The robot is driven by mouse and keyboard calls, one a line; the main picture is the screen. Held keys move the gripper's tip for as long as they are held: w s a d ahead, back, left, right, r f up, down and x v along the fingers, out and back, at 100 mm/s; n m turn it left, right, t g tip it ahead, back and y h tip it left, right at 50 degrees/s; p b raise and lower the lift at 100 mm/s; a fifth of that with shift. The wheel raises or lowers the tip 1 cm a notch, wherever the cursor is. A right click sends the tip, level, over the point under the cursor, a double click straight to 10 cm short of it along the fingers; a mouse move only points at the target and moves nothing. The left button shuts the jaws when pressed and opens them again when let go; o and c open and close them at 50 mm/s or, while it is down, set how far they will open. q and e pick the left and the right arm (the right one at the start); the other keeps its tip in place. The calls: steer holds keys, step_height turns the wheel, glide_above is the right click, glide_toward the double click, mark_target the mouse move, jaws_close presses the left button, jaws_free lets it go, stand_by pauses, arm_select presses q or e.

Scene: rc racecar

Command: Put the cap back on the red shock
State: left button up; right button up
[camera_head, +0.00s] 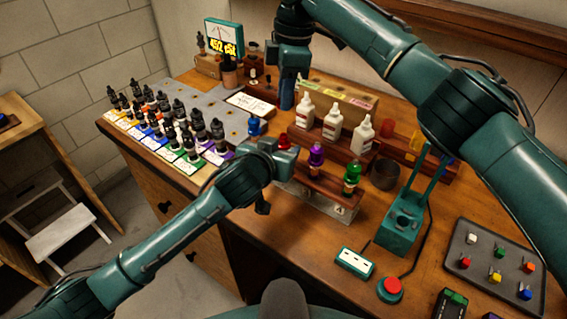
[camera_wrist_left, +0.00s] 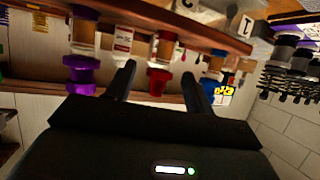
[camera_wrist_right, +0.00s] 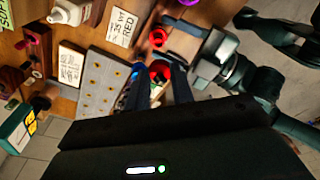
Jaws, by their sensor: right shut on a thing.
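The red shock (camera_head: 283,141) stands in the wooden rack, its lower part hidden by my left gripper (camera_head: 276,160). In the left wrist view the red shock (camera_wrist_left: 158,80) sits between the spread fingers of my left gripper (camera_wrist_left: 158,82), with gaps on both sides. My right gripper (camera_head: 287,103) is above and behind the rack. In the right wrist view, my right gripper (camera_wrist_right: 160,80) is shut on a red ring-shaped piece, seemingly the red cap (camera_wrist_right: 160,70). The red shock (camera_wrist_right: 157,37) appears beyond it, apart, beside the left gripper. The head view does not clearly show the cap.
Purple (camera_head: 316,155), green (camera_head: 351,176) and blue (camera_head: 255,127) shocks share the rack (camera_head: 325,189). White bottles (camera_head: 332,122) stand behind. Several dark shocks on coloured cards (camera_head: 188,140) fill the left side. A teal stand (camera_head: 402,225) and a tray (camera_head: 493,268) are at right.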

arm_select(q)
jaws_close()
stand_by(0.3)
arm_select(e)
glide_above(283, 135)
steer(key=shift+w+d+f, duration=0.1)
steer(key=shift+f, duration=1.15)
steer(key=shift+d+f, duration=0.1)
steer(key=shift+f, duration=1.15)
steer(key=shift+f, duration=0.85)
steer(key=shift+f, duration=0.6)
